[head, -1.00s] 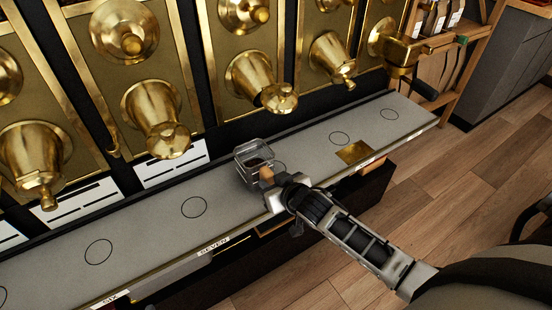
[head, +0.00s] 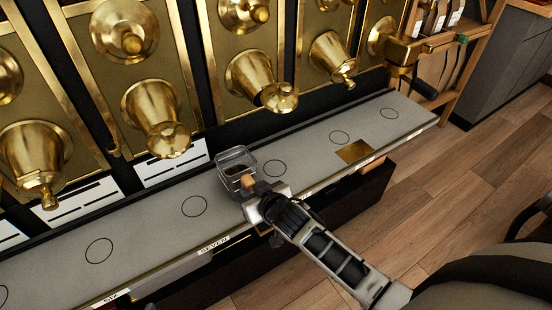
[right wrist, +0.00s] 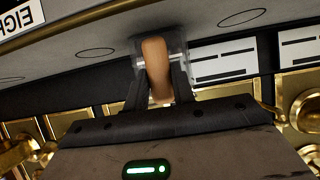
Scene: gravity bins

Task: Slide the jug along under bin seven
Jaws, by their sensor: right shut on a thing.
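The jug (head: 236,162) is a clear, square-mouthed vessel with something dark low inside and a tan handle (right wrist: 156,70). It appears upright on the grey shelf, between the ring above the SEVEN label and the ring to its right. My right gripper (head: 249,188) is shut on the handle from the shelf's front side; its fingers flank the handle in the right wrist view (right wrist: 157,92). The SEVEN label (head: 213,246) is on the shelf's front edge, and its ring (head: 194,206) is bare. A brass spout (head: 156,118) hangs behind that ring. My left gripper is not in view.
The grey shelf (head: 140,228) has several printed rings and is clear left of the jug. A brass square plate (head: 354,151) lies on it to the right. Brass bins and spouts (head: 262,82) line the back. White cards (head: 172,163) stand below them.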

